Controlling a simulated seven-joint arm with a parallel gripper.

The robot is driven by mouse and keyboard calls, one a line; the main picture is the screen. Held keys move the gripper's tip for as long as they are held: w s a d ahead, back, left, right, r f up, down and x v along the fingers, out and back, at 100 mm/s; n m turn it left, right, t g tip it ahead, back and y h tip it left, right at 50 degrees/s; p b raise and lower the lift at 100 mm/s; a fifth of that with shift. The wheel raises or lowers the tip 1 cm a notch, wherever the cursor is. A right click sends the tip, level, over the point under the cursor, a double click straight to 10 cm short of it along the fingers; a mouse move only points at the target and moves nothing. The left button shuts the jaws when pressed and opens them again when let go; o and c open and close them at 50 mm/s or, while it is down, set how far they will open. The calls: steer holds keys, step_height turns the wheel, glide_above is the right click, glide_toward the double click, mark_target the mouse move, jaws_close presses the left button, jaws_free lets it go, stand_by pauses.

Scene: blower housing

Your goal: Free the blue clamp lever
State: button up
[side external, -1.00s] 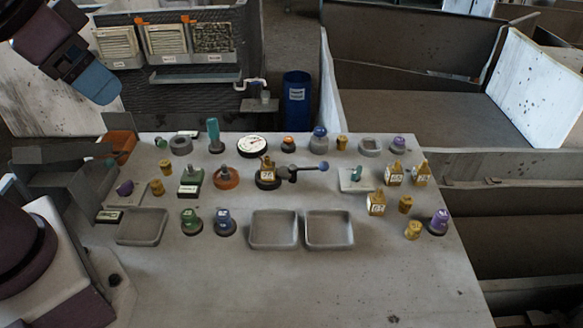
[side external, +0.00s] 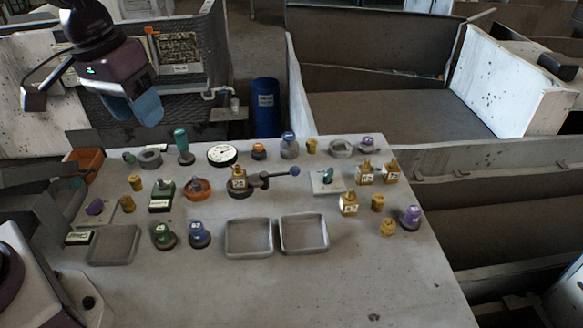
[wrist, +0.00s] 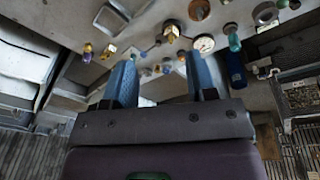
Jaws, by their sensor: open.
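The clamp lever is a dark arm with a blue ball knob (side external: 294,171), pointing right from a dark round base. A brass block with a white label (side external: 238,181) sits on that base at the lever's left end. I cannot tell how the lever bears on the block. My gripper (side external: 146,112) has blue fingers and hangs high behind the table's left part, well away from the lever. In the wrist view my gripper (wrist: 162,65) is open with nothing between its fingers; the small table parts lie beyond the fingertips.
The grey table (side external: 330,285) has a clear front. Near the lever are a dial gauge (side external: 222,154), an orange round part (side external: 197,189), a white plate with a teal piece (side external: 325,184) and brass blocks (side external: 349,203). Two empty trays (side external: 249,252) (side external: 304,248) stand in front.

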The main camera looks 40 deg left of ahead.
steer(key=w+d+f+n+h, duration=0.2)
steer(key=w+d+f+n, duration=0.1)
steer(key=w+f+n, duration=1.2)
steer(key=n+t, duration=0.2)
steer(key=n, duration=0.3)
glide_toward(293, 167)
steer(key=x, duration=1)
steer(key=shift+f, duration=0.2)
jaws_close()
